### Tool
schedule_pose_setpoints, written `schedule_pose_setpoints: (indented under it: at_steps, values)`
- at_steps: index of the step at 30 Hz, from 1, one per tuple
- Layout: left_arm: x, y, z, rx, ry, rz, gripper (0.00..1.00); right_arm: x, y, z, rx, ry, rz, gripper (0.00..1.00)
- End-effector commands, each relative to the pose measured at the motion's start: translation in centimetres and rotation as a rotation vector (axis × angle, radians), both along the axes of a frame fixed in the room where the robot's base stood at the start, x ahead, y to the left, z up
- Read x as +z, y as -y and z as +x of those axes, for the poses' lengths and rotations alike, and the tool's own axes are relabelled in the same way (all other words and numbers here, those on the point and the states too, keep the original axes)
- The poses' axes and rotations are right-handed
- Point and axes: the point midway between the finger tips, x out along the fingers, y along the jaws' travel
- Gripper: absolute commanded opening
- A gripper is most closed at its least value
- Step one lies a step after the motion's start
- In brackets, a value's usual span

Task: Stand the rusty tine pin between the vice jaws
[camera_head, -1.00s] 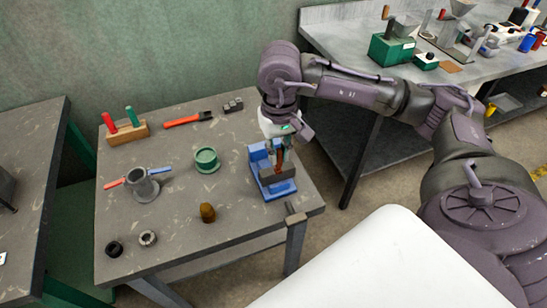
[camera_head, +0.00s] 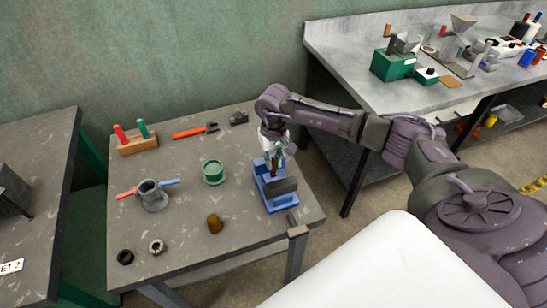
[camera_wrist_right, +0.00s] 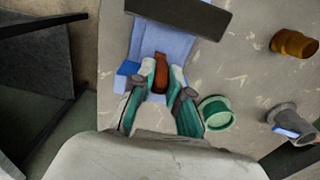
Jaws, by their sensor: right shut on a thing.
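The blue vice (camera_head: 279,202) stands at the right side of the workbench, with a dark jaw block at its front; its blue body also shows in the wrist view (camera_wrist_right: 160,42). My right gripper (camera_head: 277,158) is at the vice's back part, pointing down. In the wrist view, my right gripper (camera_wrist_right: 160,84) is shut on the reddish-brown rusty tine pin (camera_wrist_right: 161,70), its green-lined fingers on either side. The pin looks roughly upright over the blue vice. I cannot tell whether its lower end touches the vice. My left gripper is out of view.
The workbench (camera_head: 185,255) also carries a green round dish (camera_head: 214,172), a brown cylinder (camera_head: 214,224), a grey pot-like part (camera_head: 152,196), two dark rings, a red-handled tool (camera_head: 190,132) and a wooden block with handles (camera_head: 138,146). Bare bench lies left of the vice.

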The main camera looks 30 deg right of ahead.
Motion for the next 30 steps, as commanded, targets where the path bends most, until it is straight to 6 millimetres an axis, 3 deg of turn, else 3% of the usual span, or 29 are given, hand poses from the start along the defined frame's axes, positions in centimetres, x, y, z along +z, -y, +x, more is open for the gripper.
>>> schedule_pose_setpoints:
  at_steps: [13, 14, 18, 30]
  values:
    - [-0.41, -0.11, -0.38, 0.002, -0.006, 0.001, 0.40, -0.89, 0.03, 0.02, 0.000, 0.002, 0.000, 0.00]
    - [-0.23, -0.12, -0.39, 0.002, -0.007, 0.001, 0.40, -0.73, 0.02, 0.01, 0.000, 0.001, 0.000, 0.21]
    - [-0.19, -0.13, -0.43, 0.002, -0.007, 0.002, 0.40, -0.70, 0.02, 0.00, -0.001, 0.001, 0.000, 0.41]
    - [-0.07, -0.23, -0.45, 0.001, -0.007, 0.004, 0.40, -0.08, 0.03, 0.09, 0.000, 0.004, 0.000, 0.41]
